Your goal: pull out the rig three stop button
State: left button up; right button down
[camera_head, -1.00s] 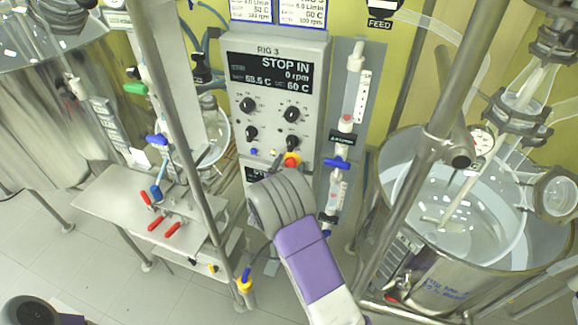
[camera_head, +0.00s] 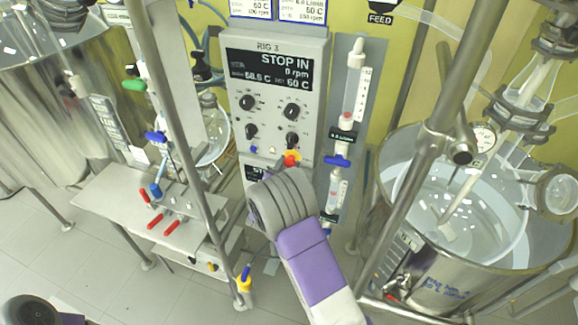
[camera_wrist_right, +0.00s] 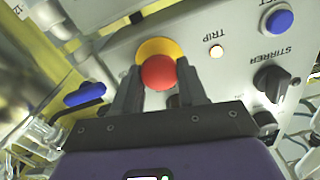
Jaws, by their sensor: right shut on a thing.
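The rig three control box (camera_head: 275,75) is upright, with "RIG 3" above a black display (camera_head: 268,70) that reads "STOP IN", 0 rpm. Its red stop button (camera_head: 291,160) with a yellow collar sits low on the panel, just beyond my right wrist. In the right wrist view the red stop button (camera_wrist_right: 158,72) stands in front of its yellow collar (camera_wrist_right: 160,48), between the two dark fingers of my right gripper (camera_wrist_right: 158,88). The fingers are shut on it from both sides. In the head view my wrist hides these fingers. My left gripper is not in view.
A valve strip with blue taps (camera_head: 337,161) stands right of the box. A steel vessel (camera_head: 455,275) with glassware is farther right. A metal post (camera_head: 190,150) and a bench with red-handled clamps (camera_head: 110,205) are left. A blue button (camera_wrist_right: 279,20) and stirrer knob (camera_wrist_right: 271,82) are near the gripper.

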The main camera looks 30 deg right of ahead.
jog(key=c, duration=1)
grip_release()
jog(key=shift+a+f, duration=0.1)
jog(key=shift+f, duration=0.05)
jog(key=shift+c, duration=0.2)
jog(key=o, duration=0.4)
jog(key=shift+s+a, duration=0.1)
jog(key=shift+s, duration=0.05)
jog(key=shift+o, duration=0.2)
jog(key=v, duration=0.7)
jog(key=shift+a+b, duration=0.15)
jog(key=shift+b, duration=0.15)
jog(key=shift+s, duration=0.15)
